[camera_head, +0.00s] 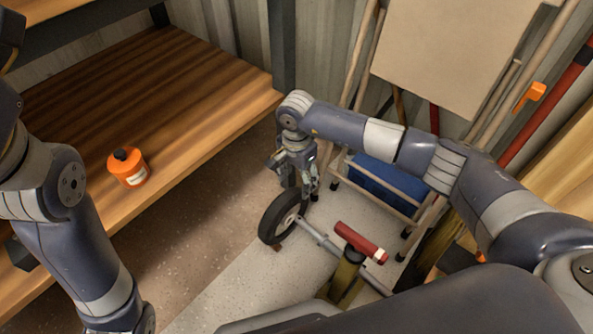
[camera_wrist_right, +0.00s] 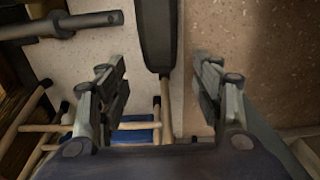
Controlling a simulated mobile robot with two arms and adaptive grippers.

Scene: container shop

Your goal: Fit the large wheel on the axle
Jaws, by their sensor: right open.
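The large wheel (camera_head: 279,216), with a black tyre and pale hub, stands upright in the head view. It shows edge-on in the wrist view (camera_wrist_right: 156,35). The grey axle (camera_head: 318,238) runs from the wheel's hub side toward the lower right. In the wrist view, the axle's end (camera_wrist_right: 100,19) points at the wheel with a small gap between them. My right gripper (camera_head: 300,190) is open above the wheel's top edge; in the wrist view, the wheel's near end lies between its spread fingers (camera_wrist_right: 160,68). My left arm is at the left; its gripper is not visible.
A red-topped post (camera_head: 361,241) stands by the axle. A wooden shelf (camera_head: 205,115) on the left holds an orange bottle (camera_head: 129,168). A wooden frame with a blue object (camera_head: 385,180) stands behind my right gripper. Pale floor (camera_head: 240,280) is clear left of the wheel.

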